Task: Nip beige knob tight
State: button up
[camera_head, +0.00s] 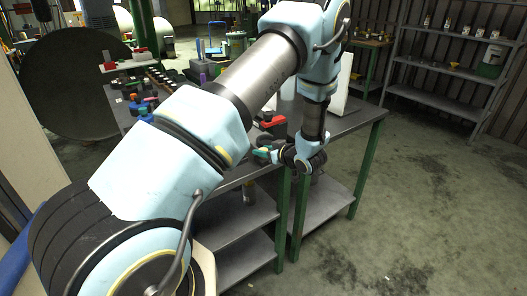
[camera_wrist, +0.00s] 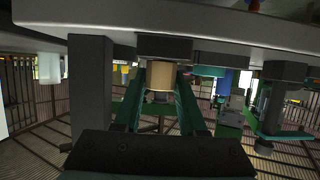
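The beige knob (camera_wrist: 160,80) shows in the wrist view as a short upright cylinder. It sits under a dark block that hangs from the underside of a grey slab. The two green fingers of my gripper (camera_wrist: 161,88) reach forward, one at the left and one at the right of the knob. The knob fills nearly all the room between the fingertips; I cannot tell whether both fingers press on it. In the head view my gripper (camera_head: 262,153) points left at the near edge of the table, and the knob cannot be made out there.
The grey slab (camera_wrist: 220,36) spans the wrist view just above the fingers. A dark post (camera_wrist: 91,90) stands close on the left. In the head view the table (camera_head: 345,125) carries several small parts and a red-topped item (camera_head: 271,122). Open floor (camera_head: 420,190) lies to the right.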

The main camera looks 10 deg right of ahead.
grip_shut()
jog(key=shift+b, duration=0.3)
jog(key=m+t+h+b, duration=0.1)
jog(key=m+h+b, duration=0.2)
jog(key=h, duration=0.1)
jog(key=shift+f, duration=0.2)
jog(key=shift+r+m+h+b, duration=0.1)
jog(key=shift+m+h+b, duration=1.4)
jog(key=shift+m+h, duration=0.1)
jog(key=shift+r, duration=0.1)
jog(key=o, duration=0.5)
grip_release()
